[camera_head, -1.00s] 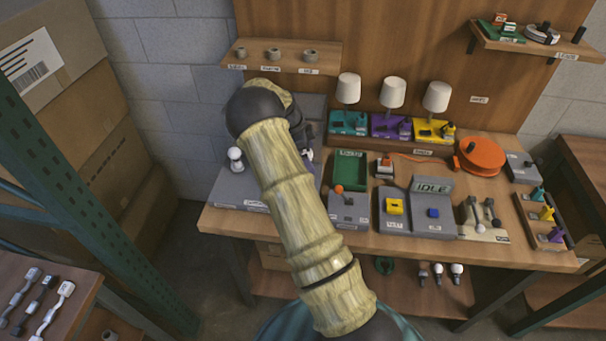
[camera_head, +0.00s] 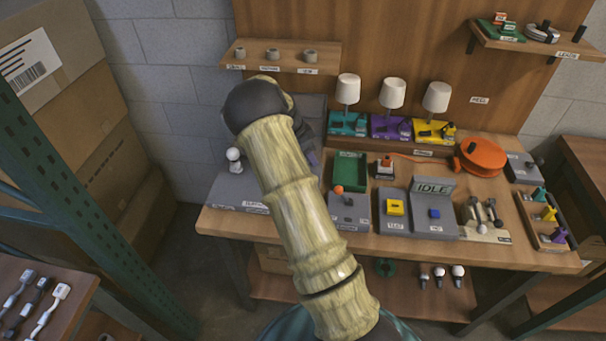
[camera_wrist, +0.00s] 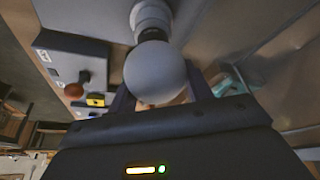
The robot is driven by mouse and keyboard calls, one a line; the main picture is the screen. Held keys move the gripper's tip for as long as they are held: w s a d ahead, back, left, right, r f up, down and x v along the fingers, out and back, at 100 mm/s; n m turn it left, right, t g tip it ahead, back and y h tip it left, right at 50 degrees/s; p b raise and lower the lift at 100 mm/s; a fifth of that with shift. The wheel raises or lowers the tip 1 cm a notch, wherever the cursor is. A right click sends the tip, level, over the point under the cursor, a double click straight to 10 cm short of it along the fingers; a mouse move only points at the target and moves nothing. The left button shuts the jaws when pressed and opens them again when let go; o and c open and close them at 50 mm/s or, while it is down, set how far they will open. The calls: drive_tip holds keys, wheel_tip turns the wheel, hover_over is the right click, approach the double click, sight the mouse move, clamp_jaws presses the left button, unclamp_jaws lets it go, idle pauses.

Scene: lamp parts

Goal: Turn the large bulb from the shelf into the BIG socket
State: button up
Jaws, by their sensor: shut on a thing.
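In the wrist view a large pale round bulb (camera_wrist: 155,72) sits between the fingers of my gripper (camera_wrist: 158,98), which is shut on it. The bulb's dark neck points away toward a pale ringed cylinder (camera_wrist: 151,14). I cannot tell whether the neck is in the cylinder or only in front of it. In the head view my arm hides the gripper and the held bulb. Three ring-shaped pieces stand on the labelled upper shelf (camera_head: 284,62); their labels are too small to read surely.
A white bulb (camera_head: 233,155) stands on a grey board at the bench's left. Three small bulbs (camera_head: 439,272) are on the lower shelf. Three lamps (camera_head: 392,93), a green tray (camera_head: 350,172), a grey IDLE unit (camera_head: 433,188) and an orange reel (camera_head: 481,156) crowd the bench.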

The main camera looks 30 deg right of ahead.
drive_tip(key=shift+r, duration=0.1)
drive_tip(key=m+p, duration=0.1)
drive_tip(key=m, duration=0.1)
drive_tip(key=m+g+p, duration=0.1)
drive_tip(key=m, duration=0.1)
drive_tip(key=shift+s+a+m+g, duration=0.1)
drive_tip(key=shift+s+m+g, duration=0.05)
drive_tip(key=shift+m+g, duration=0.15)
drive_tip(key=shift+s+a+m+g+y, duration=0.15)
drive_tip(key=shift+m+g+y, duration=0.25)
drive_tip(key=shift+m, duration=0.7)
drive_tip(key=shift+m+p, duration=0.5)
drive_tip(key=shift+m, duration=0.4)
drive_tip(key=o, duration=0.9)
drive_tip(key=shift+a, duration=0.2)
drive_tip(key=w+d+b+v, duration=0.1)
drive_tip(key=b+v, duration=0.1)
drive_tip(key=v, duration=1.5)
drive_tip(key=shift+s+r, duration=0.1)
drive_tip(key=shift+s, duration=0.05)
